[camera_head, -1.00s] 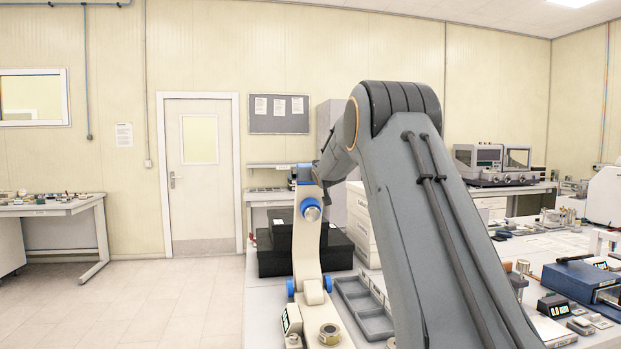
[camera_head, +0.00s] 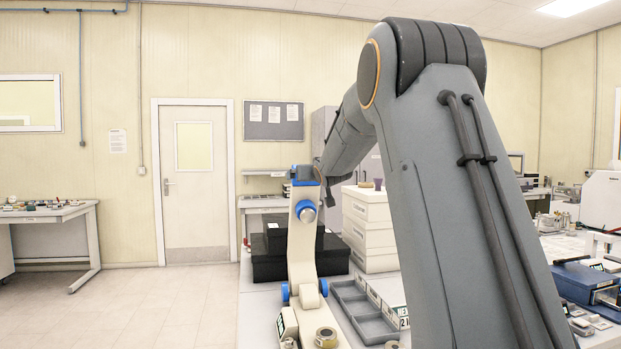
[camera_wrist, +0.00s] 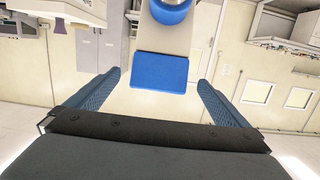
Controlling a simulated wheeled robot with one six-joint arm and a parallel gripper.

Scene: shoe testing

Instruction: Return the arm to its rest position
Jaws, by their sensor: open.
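Past the fingertips is the blue block on top of a white test device (camera_wrist: 205,35). The wrist picture is upside down. In the head view, my grey arm fills the middle right and bends down behind its elbow.
A grey divided tray (camera_head: 362,318), a stack of white drawers (camera_head: 368,222) and black boxes (camera_head: 268,258) stand near the device. A blue instrument (camera_head: 588,283) is at the right. A side table (camera_head: 50,212) stands far left. The floor by the door (camera_head: 195,180) is clear.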

